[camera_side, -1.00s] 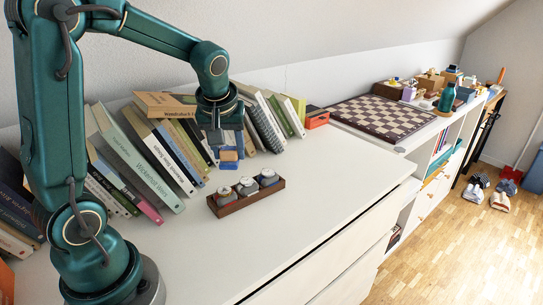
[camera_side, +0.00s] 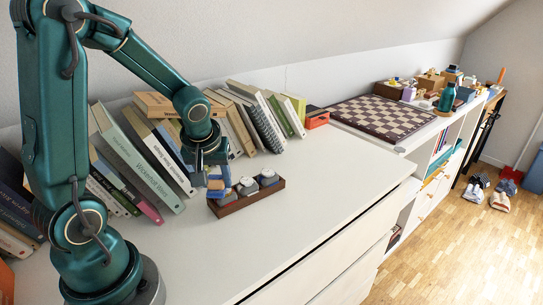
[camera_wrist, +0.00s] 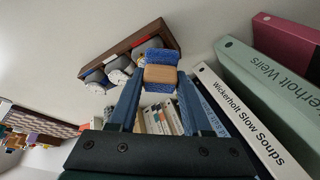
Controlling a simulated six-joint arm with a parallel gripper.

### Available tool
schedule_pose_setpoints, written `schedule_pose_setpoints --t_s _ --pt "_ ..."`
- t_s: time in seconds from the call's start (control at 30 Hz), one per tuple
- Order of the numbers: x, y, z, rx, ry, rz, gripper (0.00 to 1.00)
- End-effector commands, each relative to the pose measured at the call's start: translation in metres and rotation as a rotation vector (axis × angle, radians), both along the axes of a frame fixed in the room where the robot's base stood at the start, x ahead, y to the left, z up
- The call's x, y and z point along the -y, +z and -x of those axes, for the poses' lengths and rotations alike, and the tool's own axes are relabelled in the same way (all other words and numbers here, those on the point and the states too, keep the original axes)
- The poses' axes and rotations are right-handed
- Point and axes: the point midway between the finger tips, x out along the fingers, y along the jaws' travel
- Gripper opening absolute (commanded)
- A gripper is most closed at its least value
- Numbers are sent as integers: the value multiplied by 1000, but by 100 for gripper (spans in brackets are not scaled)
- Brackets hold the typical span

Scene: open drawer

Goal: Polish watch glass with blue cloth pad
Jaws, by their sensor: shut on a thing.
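My gripper (camera_side: 214,175) is shut on the wooden grip of a blue cloth pad (camera_side: 216,193). In the wrist view the tan grip (camera_wrist: 160,74) sits between the fingertips, with the blue pad (camera_wrist: 163,56) beyond it. The pad is over the left end of a dark brown wooden tray (camera_side: 246,199) holding three watches. The middle watch (camera_side: 247,185) and right watch (camera_side: 268,177) are in plain sight. The left watch is mostly hidden behind the pad and gripper. I cannot tell whether the pad touches its glass.
Leaning books (camera_side: 140,160) stand along the wall, behind and left of my gripper; they are close on the right in the wrist view. An orange box (camera_side: 316,118) and a chessboard (camera_side: 383,116) are farther right. The white top (camera_side: 320,190) right of the tray is clear.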

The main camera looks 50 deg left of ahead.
Motion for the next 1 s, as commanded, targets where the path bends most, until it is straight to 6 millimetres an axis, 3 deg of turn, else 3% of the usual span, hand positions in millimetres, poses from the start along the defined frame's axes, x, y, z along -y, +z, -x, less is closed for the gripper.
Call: schedule_pose_setpoints --t_s 0.03,0.47,0.53,0.6,1.0 --pt "0 0 6 -3 1 0 0" --pt "2 1 -38 0 -4 3 0" --pt "2 6 -38 0 -1 0 0" --pt "2 24 -39 10 -3 3 0" --pt "2 57 -37 4 -4 5 0"
